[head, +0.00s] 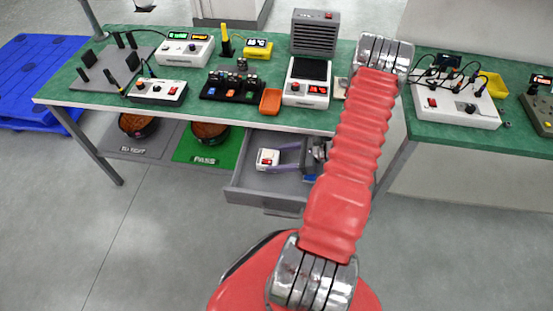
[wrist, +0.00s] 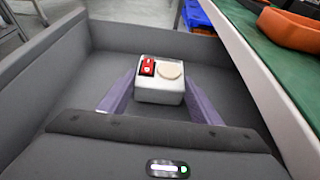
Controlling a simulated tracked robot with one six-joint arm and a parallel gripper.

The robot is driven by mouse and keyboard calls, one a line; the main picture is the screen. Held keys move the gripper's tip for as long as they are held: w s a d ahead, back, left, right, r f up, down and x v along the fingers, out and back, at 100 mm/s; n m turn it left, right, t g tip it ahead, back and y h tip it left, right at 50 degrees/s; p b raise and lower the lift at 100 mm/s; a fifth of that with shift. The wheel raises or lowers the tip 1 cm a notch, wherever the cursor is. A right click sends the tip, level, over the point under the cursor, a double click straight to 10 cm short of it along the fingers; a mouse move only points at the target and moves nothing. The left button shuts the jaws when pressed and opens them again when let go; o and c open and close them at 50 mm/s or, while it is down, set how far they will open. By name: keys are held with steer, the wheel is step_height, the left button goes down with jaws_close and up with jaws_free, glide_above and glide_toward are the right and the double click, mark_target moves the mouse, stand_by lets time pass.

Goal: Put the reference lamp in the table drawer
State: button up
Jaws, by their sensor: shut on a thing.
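The reference lamp, as I take it, is a small white box (head: 267,157) with a red switch and a pale round disc on top. It also shows in the wrist view (wrist: 160,92). My gripper (head: 277,157) has its purple fingers shut on the sides of the box. The table drawer (head: 262,201) is pulled open under the green table. The box is upright inside the drawer outline, with grey walls (wrist: 40,75) around it in the wrist view. I cannot tell whether its underside touches the drawer floor.
The green table (head: 95,70) edge is close above the drawer at the right of the wrist view. An orange tray (head: 270,101) stands near that edge. A green PASS mat (head: 208,161) with a bin lies left of the drawer. The rest of the drawer floor looks bare.

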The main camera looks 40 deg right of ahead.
steer(key=shift+f, duration=0.1)
steer(key=o, duration=1.2)
steer(key=shift+c, duration=0.2)
steer(key=v, duration=1.2)
steer(key=shift+a, duration=0.1)
